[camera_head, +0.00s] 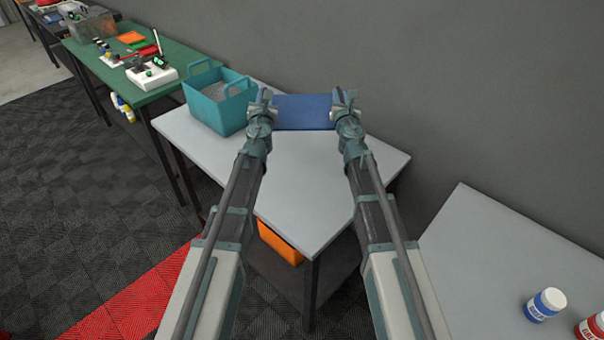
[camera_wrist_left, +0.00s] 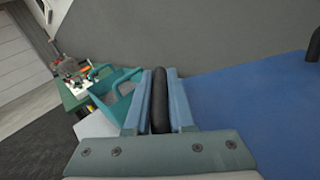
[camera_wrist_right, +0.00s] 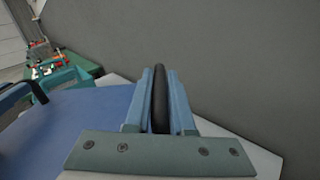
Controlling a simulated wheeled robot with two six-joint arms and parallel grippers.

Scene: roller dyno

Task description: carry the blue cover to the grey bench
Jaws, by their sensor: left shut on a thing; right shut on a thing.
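The blue cover (camera_head: 302,112) is a flat blue panel held between my two grippers, over the far part of the grey bench (camera_head: 300,190) near the wall. My left gripper (camera_head: 262,100) is shut on a dark handle (camera_wrist_left: 160,100) at the cover's left side. My right gripper (camera_head: 344,100) is shut on a like dark handle (camera_wrist_right: 160,100) at its right side. The blue surface also fills the right of the left wrist view (camera_wrist_left: 260,110) and the left of the right wrist view (camera_wrist_right: 85,120). Whether the cover touches the bench cannot be told.
A teal basket (camera_head: 218,102) stands on the bench just left of my left gripper. A green table (camera_head: 140,75) with small items is further left. An orange bin (camera_head: 280,243) is under the bench. Another grey surface (camera_head: 490,250) at right holds a white-and-blue bottle (camera_head: 546,304).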

